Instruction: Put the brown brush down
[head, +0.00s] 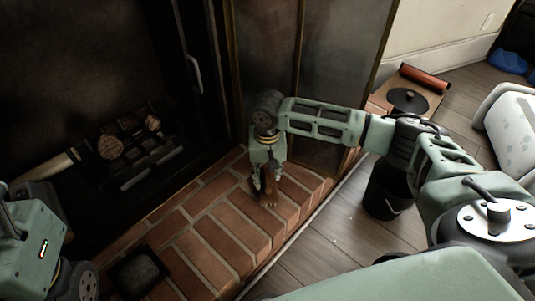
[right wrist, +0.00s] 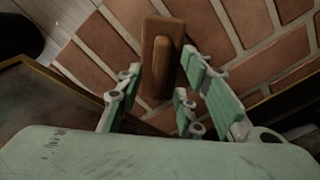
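The brown brush (head: 268,196) is upright under my right gripper, low over the brick hearth (head: 225,222). In the right wrist view the brush (right wrist: 160,52) is a long brown block with a raised strip, seen between the fingers. My right gripper (head: 267,182) points down, and its fingertips close in on both sides of the brush; they also show in the right wrist view (right wrist: 163,75). Whether the brush's lower end touches the bricks is hard to tell. Part of my left arm shows at the lower left, but its fingers do not.
The dark fireplace opening with logs (head: 112,146) lies to the left. Glass fireplace doors (head: 285,75) stand behind the gripper. A black bucket (head: 388,190) stands on the wood floor to the right. A dark square object (head: 138,272) lies on the near bricks. Bare bricks lie between.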

